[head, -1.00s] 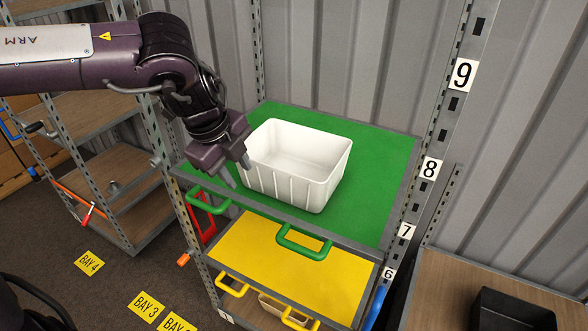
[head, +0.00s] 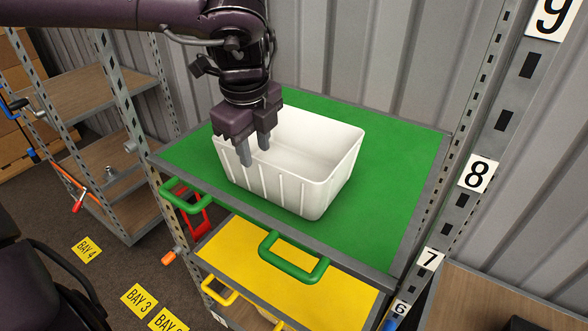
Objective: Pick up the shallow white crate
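A white crate (head: 305,197) with ribbed sides stands upright and looks empty on the green shelf (head: 400,160). My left gripper (head: 255,157) points down over the crate's left part, at its near-left rim. There is a gap between its two fingers, and nothing shows between them except perhaps the rim. I cannot tell whether the fingers straddle the wall or hover just above it. The gripper hides the crate's back-left edge. My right gripper is not in view.
A yellow shelf (head: 345,296) with handles sits below the green one, which has green handles (head: 293,262) at its front. A post with number labels (head: 477,174) rises at the right. A corrugated wall is behind. Another rack (head: 100,148) stands at the left.

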